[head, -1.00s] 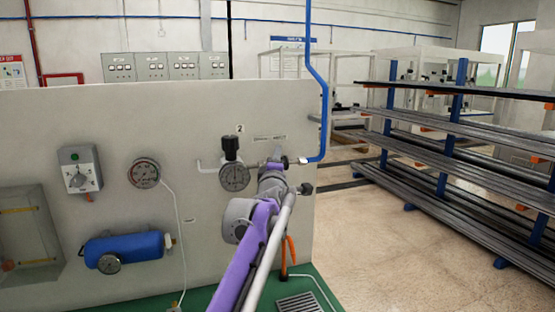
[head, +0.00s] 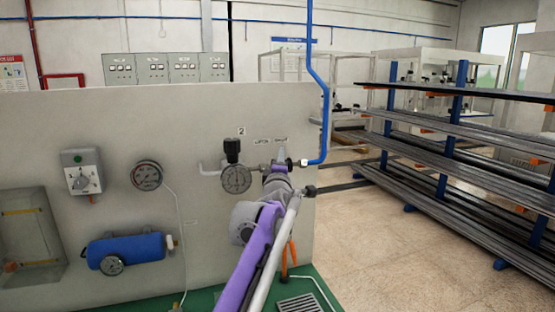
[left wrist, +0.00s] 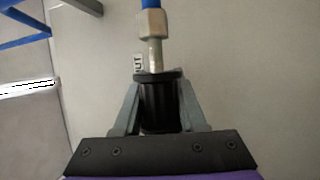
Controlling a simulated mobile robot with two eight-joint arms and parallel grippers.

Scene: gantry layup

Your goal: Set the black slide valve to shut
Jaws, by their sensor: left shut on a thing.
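The black slide valve (left wrist: 158,105) is a dark ribbed sleeve on a metal pipe in the left wrist view. My left gripper (left wrist: 158,82) is shut on it, one finger on each side. Beyond the sleeve are a bare length of pipe and a metal fitting (left wrist: 153,24). A partly hidden label (left wrist: 138,63), ending in "UT", is beside the sleeve's far end. In the head view my left gripper (head: 280,164) is at the panel pipe, just left of the blue pipe (head: 325,110), and hides most of the sleeve. My right gripper is not in view.
A gauge (head: 236,179) with a black knob sits on the panel (head: 210,120) left of my gripper. A blue cylinder (head: 125,250), a round gauge (head: 146,175) and a switch box (head: 82,171) are further left. A rack of long bars (head: 450,150) stands right, across open floor.

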